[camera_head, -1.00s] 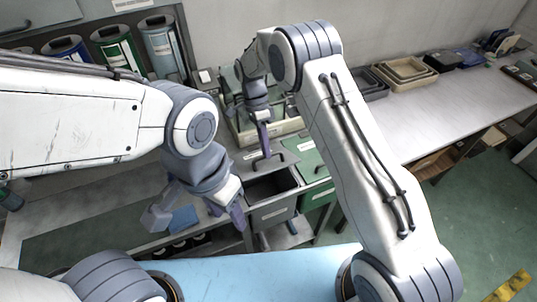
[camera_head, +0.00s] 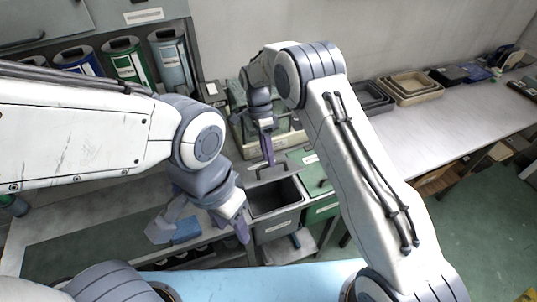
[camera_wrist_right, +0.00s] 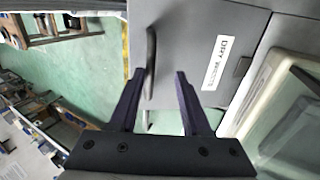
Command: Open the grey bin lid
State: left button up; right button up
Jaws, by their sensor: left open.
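The grey bin (camera_head: 277,225) stands below the bench edge with its dark inside showing. Its grey lid (camera_head: 289,162) stands raised at the back of the opening, with a dark bar handle (camera_head: 272,173). In the right wrist view the lid (camera_wrist_right: 185,35) carries a white label, and its handle (camera_wrist_right: 151,62) lies between my fingertips, with a gap beside it. My right gripper (camera_head: 267,158) is at the handle; its fingers (camera_wrist_right: 159,74) are apart. My left gripper (camera_head: 203,230) is open and empty, left of the bin.
A green-lidded bin (camera_head: 321,207) adjoins the grey bin on the right. Several coloured canisters (camera_head: 127,62) stand at the back left. Stacked trays (camera_head: 408,88) sit on the right bench.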

jog(key=shift+w+r, duration=0.1)
dwell(0.4)
jog(key=shift+w+a+r, duration=0.1)
jog(key=shift+w+r, duration=0.05)
jog(key=shift+r, duration=0.1)
jog(key=b+v, duration=0.2)
jog(key=v, duration=0.7)
jog(key=shift+r, duration=0.4)
jog(key=shift+w, duration=0.1)
